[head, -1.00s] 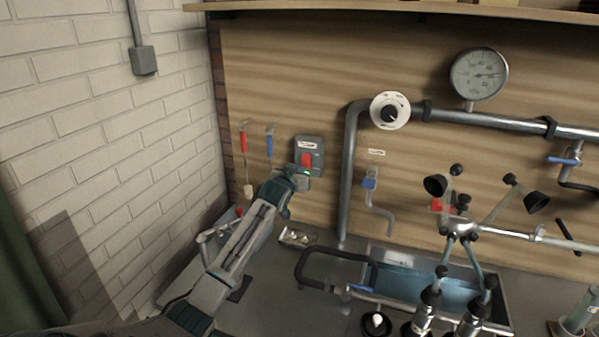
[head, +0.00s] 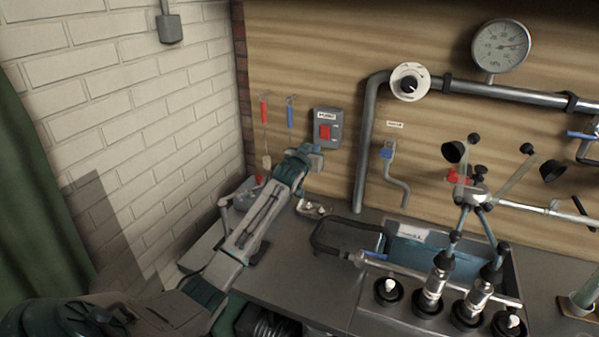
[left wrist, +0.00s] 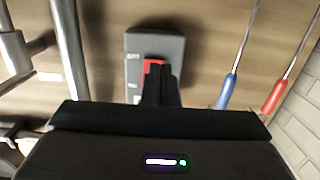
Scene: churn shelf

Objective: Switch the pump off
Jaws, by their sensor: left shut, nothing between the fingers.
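The pump switch is a grey wall box (head: 333,141) with a white label and a red lever (head: 325,131), mounted on the wooden panel. In the left wrist view the box (left wrist: 172,43) is straight ahead, with the red lever (left wrist: 152,67) partly hidden behind my fingers. My left gripper (head: 311,150) is shut and empty, just below the box in the head view; it also shows in the left wrist view (left wrist: 158,82). I cannot tell whether the fingers touch the lever. The label is too small to read surely. My right gripper is out of view.
A red-handled tool (head: 264,112) and a blue-handled tool (head: 290,115) hang left of the box. A vertical grey pipe (head: 364,150) runs to its right. A white brick wall (head: 130,110) stands at left. A sink (head: 408,250) with taps lies below right.

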